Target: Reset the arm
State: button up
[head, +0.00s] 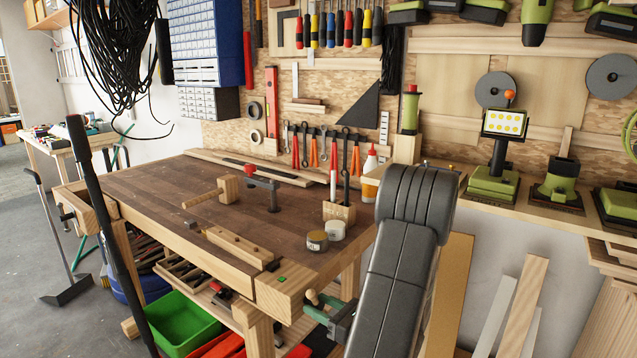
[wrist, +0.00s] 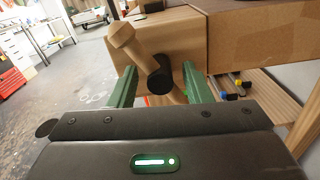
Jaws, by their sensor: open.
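My gripper (wrist: 158,78) is open, with its two green fingers apart, and nothing is clasped between them. In the wrist view a wooden vise handle (wrist: 131,45) and its dark round screw end (wrist: 160,82) show in the gap between the fingers. How deep they lie between the fingers I cannot tell. In the head view my gripper (head: 324,314) is low at the right front corner of the workbench (head: 150,185), close to the vise handle (head: 311,297). My dark grey arm (head: 400,270) reaches down there and covers part of the bench's right side.
A green crate (head: 182,322) sits below. Boards (head: 525,310) lean at the right. The bench's middle is mostly clear.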

jog(key=shift+r+m+p, duration=0.25)
jog(key=shift+m+p, duration=0.15)
jog(key=shift+m, duration=0.1)
jog(key=v, duration=1.4)
jog(key=shift+m, duration=0.7)
jog(key=shift+f+p+x, duration=0.15)
jog(key=shift+p+x, duration=0.1)
jog(key=shift+x, duration=0.7)
jog(key=shift+f+p+x, duration=0.15)
jog(key=shift+p+x, duration=0.1)
jog(key=shift+x, duration=0.7)
jog(key=shift+f+p+x, duration=0.2)
jog(key=shift+p+x, duration=0.05)
jog(key=shift+x, duration=0.7)
